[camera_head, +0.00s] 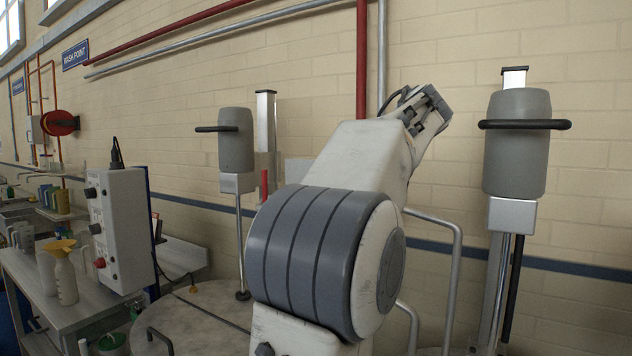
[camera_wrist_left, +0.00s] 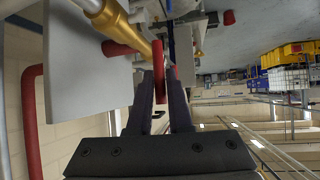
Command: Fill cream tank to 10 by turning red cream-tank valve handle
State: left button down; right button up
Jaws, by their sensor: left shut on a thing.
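In the left wrist view the two dark fingers of my left gripper (camera_wrist_left: 161,115) are shut on the edge of a red handle (camera_wrist_left: 159,72), which stands between their tips. A brass-coloured valve fitting (camera_wrist_left: 122,24) on a light pipe lies just beyond, at the upper left. In the head view my own large arm fills the middle and hides the handle and the valve; I cannot make out the fingertips there. A round tank lid (camera_head: 200,318) shows at the lower left of the arm. No level reading is legible. My right gripper is not in view.
Two grey mixer motors stand on posts, one left (camera_head: 236,140) and one right (camera_head: 515,150) of my arm. A control box (camera_head: 122,230) and a bench with bottles (camera_head: 62,275) are at the left. Red and grey pipes (camera_head: 361,60) run along the brick wall.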

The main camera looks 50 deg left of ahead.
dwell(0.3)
pick_arm(q)
jog(key=c, duration=0.8)
grip_release()
jog(key=shift+a, duration=0.15)
jog(key=shift+c, duration=0.2)
jog(key=v, duration=1)
jog(key=shift+d+r+p, duration=0.2)
jog(key=shift+d+p, duration=0.05)
jog(key=shift+p, duration=0.15)
jog(key=shift+w, duration=0.1)
